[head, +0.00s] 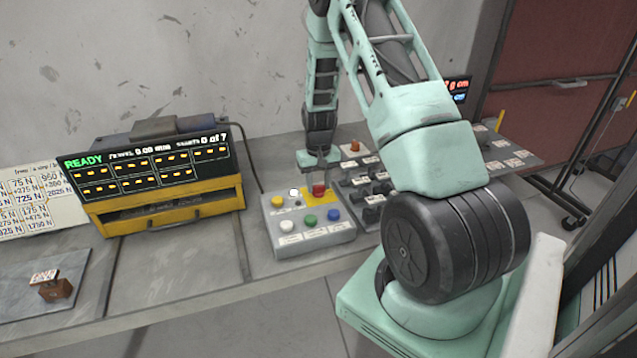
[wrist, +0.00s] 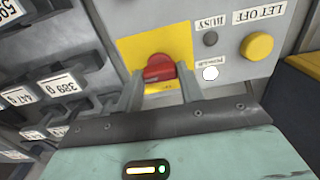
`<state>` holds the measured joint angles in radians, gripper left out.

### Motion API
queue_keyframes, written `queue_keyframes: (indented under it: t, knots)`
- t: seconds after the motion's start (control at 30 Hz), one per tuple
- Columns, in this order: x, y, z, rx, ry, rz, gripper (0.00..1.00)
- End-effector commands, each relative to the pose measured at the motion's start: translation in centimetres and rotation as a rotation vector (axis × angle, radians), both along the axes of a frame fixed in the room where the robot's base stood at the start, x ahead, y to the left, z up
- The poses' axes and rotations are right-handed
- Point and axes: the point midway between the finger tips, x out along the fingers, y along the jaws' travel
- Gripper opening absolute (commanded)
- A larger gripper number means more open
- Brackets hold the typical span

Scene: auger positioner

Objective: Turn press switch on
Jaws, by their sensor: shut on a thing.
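The press control box (head: 300,240) stands on the bench in the head view. A red switch knob (head: 319,189) sits on its yellow plate (head: 333,196); the knob also shows in the wrist view (wrist: 158,68) on the yellow plate (wrist: 128,46). My gripper (head: 320,178) is over the knob from above. In the wrist view its two fingers (wrist: 160,82) stand on either side of the red knob, shut on it. A white lamp (wrist: 210,73) beside the knob looks lit, and a dark lamp labelled BUSY (wrist: 210,38) is next to it.
A yellow button (wrist: 257,46) labelled LET OFF is on the same panel. A yellow machine with a READY display (head: 150,165) stands left. Dark labelled weights (head: 372,198) stand close right.

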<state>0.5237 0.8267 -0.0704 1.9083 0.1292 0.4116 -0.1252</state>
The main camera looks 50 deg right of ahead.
Motion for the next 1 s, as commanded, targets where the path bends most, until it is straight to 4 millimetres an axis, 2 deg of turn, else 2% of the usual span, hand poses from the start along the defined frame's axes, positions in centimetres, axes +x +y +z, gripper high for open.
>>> queue_keyframes:
  t: [0.1, 0.13, 0.2, 0.5, 0.63, 0.77, 1.0]
  knots:
    - [0.1, -0.1, 0.1, -0.001, -0.004, -0.003, 0.15]
    - [0.1, -0.1, 0.1, -0.001, -0.004, -0.003, 0.4]
    - [0.1, 0.0, 0.1, -0.001, -0.004, -0.002, 0.59]
    - [0.1, 0.0, 0.1, -0.001, -0.002, -0.001, 0.59]
    - [0.1, -0.1, 1.1, -0.002, -0.003, 0.0, 0.59]
    - [0.1, -0.1, 3.3, -0.004, -0.007, -0.001, 0.59]
    - [0.2, -0.1, 8.9, -0.003, -0.007, 0.0, 0.59]
